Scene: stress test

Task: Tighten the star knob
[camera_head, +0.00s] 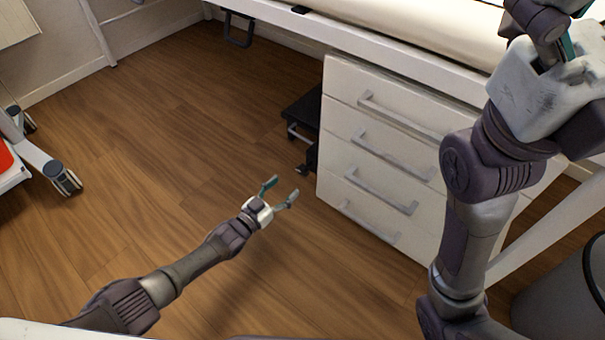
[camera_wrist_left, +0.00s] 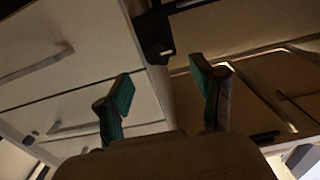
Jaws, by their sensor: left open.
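I cannot make out a star knob for certain in either view. A small dark fitting (camera_head: 308,158) shows beside the drawer cabinet's left edge; its shape is too small to tell. In the left wrist view a black part (camera_wrist_left: 153,35) with a pale spot shows beyond the fingers, at the cabinet's edge. My left gripper (camera_head: 282,189) is open and empty, in front of the cabinet's lower left corner. Its two teal-padded fingers (camera_wrist_left: 161,85) stand apart in the wrist view, touching nothing. My right gripper (camera_head: 566,42) is partly seen at the upper right; its fingers are mostly hidden.
A white drawer cabinet (camera_head: 345,168) with several grey handles stands under a white-framed bed or table (camera_head: 440,65). A black box (camera_head: 303,110) sits left of it. A wheeled base (camera_head: 62,178) is at the far left, a grey bin (camera_head: 555,300) lower right. Wooden floor (camera_head: 160,130) is clear.

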